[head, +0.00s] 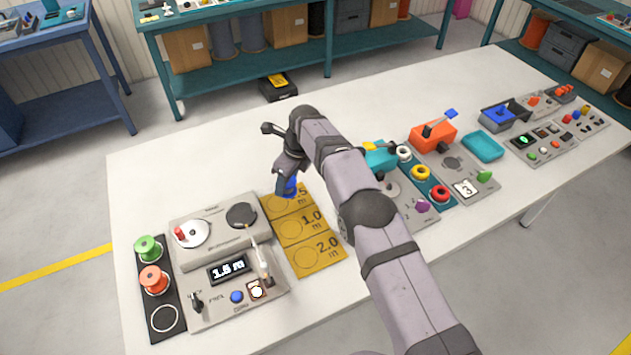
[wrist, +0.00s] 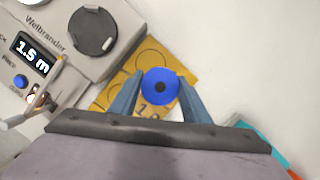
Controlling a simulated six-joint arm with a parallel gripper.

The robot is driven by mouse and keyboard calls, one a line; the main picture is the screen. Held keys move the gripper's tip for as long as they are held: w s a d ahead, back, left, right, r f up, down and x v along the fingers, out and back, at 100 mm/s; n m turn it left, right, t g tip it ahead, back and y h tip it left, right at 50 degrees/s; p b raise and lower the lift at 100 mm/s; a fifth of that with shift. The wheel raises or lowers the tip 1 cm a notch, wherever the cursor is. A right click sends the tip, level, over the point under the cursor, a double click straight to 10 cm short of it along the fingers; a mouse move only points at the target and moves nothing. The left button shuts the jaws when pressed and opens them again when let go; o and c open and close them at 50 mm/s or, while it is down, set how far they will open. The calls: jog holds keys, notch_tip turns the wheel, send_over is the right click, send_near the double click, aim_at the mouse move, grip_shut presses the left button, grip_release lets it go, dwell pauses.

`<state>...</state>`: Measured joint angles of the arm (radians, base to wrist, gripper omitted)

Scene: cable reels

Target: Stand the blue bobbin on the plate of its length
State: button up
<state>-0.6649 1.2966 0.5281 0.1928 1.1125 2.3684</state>
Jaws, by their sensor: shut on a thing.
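The blue bobbin (wrist: 160,76) is between the fingers of my gripper (wrist: 158,92), which is shut on it. In the head view the bobbin (head: 290,188) is at the top yellow plate (head: 273,207), and my gripper (head: 287,180) hides part of that plate. Whether the bobbin touches a plate I cannot tell. The measuring machine's display (head: 229,269) reads 1.5 m.
Left of the plates stands the grey machine (head: 220,222). A dark strip (head: 160,300) at far left holds a green bobbin (head: 147,248) and an orange bobbin (head: 154,279), with one empty circle. Right of my arm are a teal device (head: 380,158) and several panels.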

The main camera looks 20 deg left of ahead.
jog(key=shift+s+a+f+m, duration=0.1)
jog(key=shift+s+a+m, duration=0.15)
jog(key=shift+a, duration=0.3)
jog(key=shift+s+a+m, duration=0.2)
jog(key=shift+a+m, duration=0.1)
jog(key=shift+a, duration=0.2)
jog(key=shift+s+a+f+m, duration=0.1)
jog(key=shift+s+a+m, duration=0.15)
jog(key=shift+a, duration=0.3)
jog(key=shift+f+b, duration=1.8)
jog(key=shift+f, duration=0.45)
jog(key=shift+f, duration=0.1)
jog(key=shift+f+b, duration=0.3)
jog(key=shift+b, duration=0.05)
jog(key=o, duration=1.1)
jog(key=shift+r, duration=0.1)
jog(key=shift+o, duration=0.2)
notch_tip(320, 180, up, 8)
jog(key=p, duration=0.6)
